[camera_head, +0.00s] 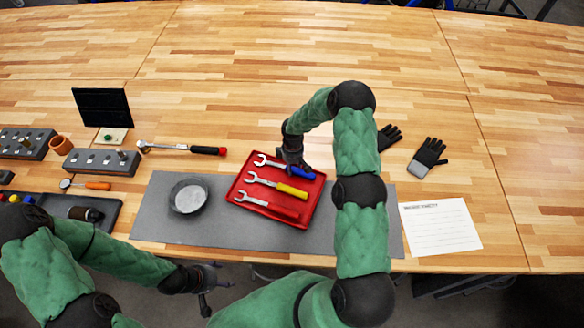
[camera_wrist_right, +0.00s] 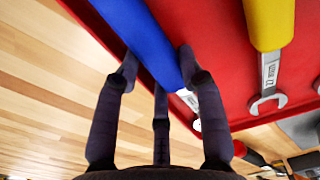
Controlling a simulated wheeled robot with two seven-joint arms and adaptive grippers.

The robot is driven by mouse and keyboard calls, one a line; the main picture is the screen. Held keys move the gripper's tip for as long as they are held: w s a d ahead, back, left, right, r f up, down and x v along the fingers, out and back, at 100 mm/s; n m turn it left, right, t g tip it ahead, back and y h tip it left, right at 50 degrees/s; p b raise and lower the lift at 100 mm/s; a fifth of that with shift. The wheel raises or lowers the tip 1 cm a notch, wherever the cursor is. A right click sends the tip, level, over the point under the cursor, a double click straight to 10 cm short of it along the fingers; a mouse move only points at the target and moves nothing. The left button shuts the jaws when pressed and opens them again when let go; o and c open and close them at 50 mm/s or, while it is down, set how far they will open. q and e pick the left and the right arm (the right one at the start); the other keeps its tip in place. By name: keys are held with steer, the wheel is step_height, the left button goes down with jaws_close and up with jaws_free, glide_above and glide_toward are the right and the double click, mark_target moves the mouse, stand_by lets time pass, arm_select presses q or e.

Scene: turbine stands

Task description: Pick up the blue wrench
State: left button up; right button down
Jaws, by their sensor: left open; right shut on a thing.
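The blue wrench (camera_head: 304,173) lies at the far edge of a red tray (camera_head: 316,205) in the head view. Its blue handle (camera_wrist_right: 140,35) fills the upper middle of the right wrist view. My right gripper (camera_head: 295,165) reaches down over this wrench, and its fingers (camera_wrist_right: 158,68) are shut around the handle near the metal end. The wrench still appears to be at tray level. A yellow wrench (camera_head: 285,189) and a red wrench (camera_head: 270,204) lie beside it in the tray. My left gripper (camera_head: 205,278) is open and empty, in front of the table edge.
The tray sits on a grey mat (camera_head: 150,220) with a round grey dish (camera_head: 188,196). A ratchet (camera_head: 185,149) lies behind it. Black gloves (camera_head: 428,157) and a paper sheet (camera_head: 440,227) are at the right. The far table is clear.

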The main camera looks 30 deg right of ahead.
steer(key=shift+r, duration=0.45)
steer(key=shift+w+r+b, duration=0.1)
steer(key=shift+r+b, duration=0.25)
steer(key=shift+r, duration=0.6)
steer(key=s+a+r+b, duration=0.2)
steer(key=s+a+r, duration=0.7)
steer(key=a+r, duration=0.1)
steer(key=shift+s+a, duration=0.15)
steer(key=shift+a, duration=0.15)
steer(key=shift+r, duration=0.1)
steer(key=c, duration=1.3)
jaws_free()
steer(key=shift+c, duration=0.2)
jaws_close()
